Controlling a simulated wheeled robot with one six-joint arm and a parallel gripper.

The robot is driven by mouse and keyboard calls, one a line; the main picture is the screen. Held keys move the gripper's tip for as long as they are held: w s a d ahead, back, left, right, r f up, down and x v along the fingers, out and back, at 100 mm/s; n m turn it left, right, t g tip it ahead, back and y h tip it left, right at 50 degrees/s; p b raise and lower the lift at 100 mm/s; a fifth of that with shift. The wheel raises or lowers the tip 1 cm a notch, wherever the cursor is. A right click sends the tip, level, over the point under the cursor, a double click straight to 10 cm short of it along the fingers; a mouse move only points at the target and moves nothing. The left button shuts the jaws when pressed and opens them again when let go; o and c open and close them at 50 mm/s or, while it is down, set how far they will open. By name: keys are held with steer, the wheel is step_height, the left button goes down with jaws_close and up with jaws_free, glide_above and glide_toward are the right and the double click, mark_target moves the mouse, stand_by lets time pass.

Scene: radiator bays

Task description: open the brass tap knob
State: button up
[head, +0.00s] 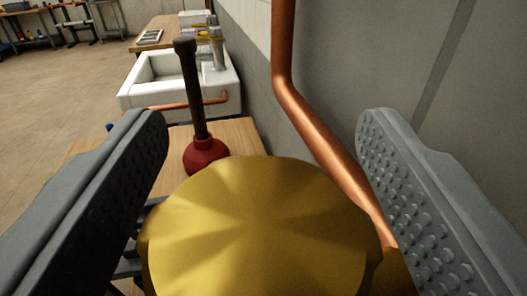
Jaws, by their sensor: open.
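The brass tap knob (262,232) fills the lower middle of the head view, a round, fluted golden disc seen close up. My gripper (265,165) is open, with one studded grey finger to the left of the knob and the other to its right. The knob sits between the fingers. A gap shows between the knob and the right finger's upper part; I cannot tell whether either finger touches it lower down. The knob's underside and stem are hidden.
A copper pipe (318,128) runs down the wall to behind the knob. A red plunger (206,156) with a dark handle stands on a wooden top beyond. A white sink (178,97) lies farther back. Open floor (70,90) is at left.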

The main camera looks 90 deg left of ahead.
steer(key=shift+d, duration=0.1)
steer(key=d, duration=1.1)
steer(key=shift+w+d, duration=0.4)
